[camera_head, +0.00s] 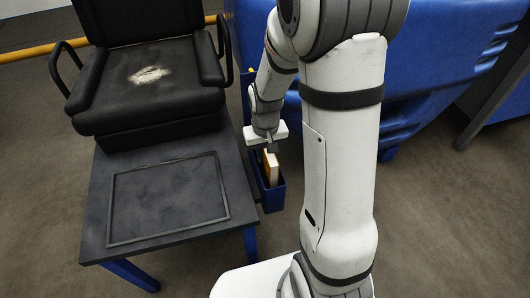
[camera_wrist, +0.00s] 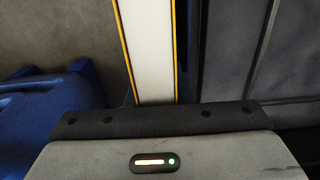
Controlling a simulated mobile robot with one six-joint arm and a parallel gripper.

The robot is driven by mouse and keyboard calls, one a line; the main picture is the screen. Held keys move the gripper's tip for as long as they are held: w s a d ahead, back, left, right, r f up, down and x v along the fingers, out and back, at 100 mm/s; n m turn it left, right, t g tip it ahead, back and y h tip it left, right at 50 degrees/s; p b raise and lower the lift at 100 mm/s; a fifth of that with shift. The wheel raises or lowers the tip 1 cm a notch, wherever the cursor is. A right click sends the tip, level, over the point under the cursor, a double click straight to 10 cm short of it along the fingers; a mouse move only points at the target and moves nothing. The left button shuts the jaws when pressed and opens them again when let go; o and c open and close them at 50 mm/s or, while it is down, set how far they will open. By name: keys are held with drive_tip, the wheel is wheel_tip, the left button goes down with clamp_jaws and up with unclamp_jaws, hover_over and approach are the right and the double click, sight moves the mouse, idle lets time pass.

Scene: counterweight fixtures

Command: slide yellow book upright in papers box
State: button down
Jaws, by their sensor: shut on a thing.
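The yellow book (camera_head: 272,168) stands on edge below my gripper (camera_head: 269,149) in the head view, its pale pages and yellow cover showing. In the wrist view the book (camera_wrist: 148,50) is a white page block between two thin yellow cover edges. My gripper is shut on the book; the fingertips are mostly hidden. The narrow blue papers box (camera_head: 273,202) stands beside the table's right side. The book's lower part appears within the box's opening, with its upper part above the rim. Whether it touches the box floor is hidden.
A dark table (camera_head: 165,200) with a raised rectangular frame stands left of the box. A worn black chair (camera_head: 140,85) sits at its back. A large blue machine body (camera_head: 430,90) is behind my arm. Open floor (camera_head: 440,220) lies to the right.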

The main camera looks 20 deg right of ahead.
drive_tip(key=c, duration=1.2)
unclamp_jaws()
drive_tip(key=shift+r+p, duration=1.5)
drive_tip(key=shift+r, duration=2.45)
drive_tip(key=shift+r, duration=0.25)
drive_tip(key=s+r+t+p, duration=0.1)
drive_tip(key=s+r+p, duration=0.3)
drive_tip(key=r+p, duration=0.4)
drive_tip(key=s+r+p, duration=0.5)
drive_tip(key=r+p, duration=0.4)
drive_tip(key=r, duration=0.7)
drive_tip(key=s+r+t+p, duration=0.1)
drive_tip(key=s+r+p, duration=0.4)
drive_tip(key=r, duration=0.8)
drive_tip(key=p, duration=0.3)
drive_tip(key=shift+t, duration=0.3)
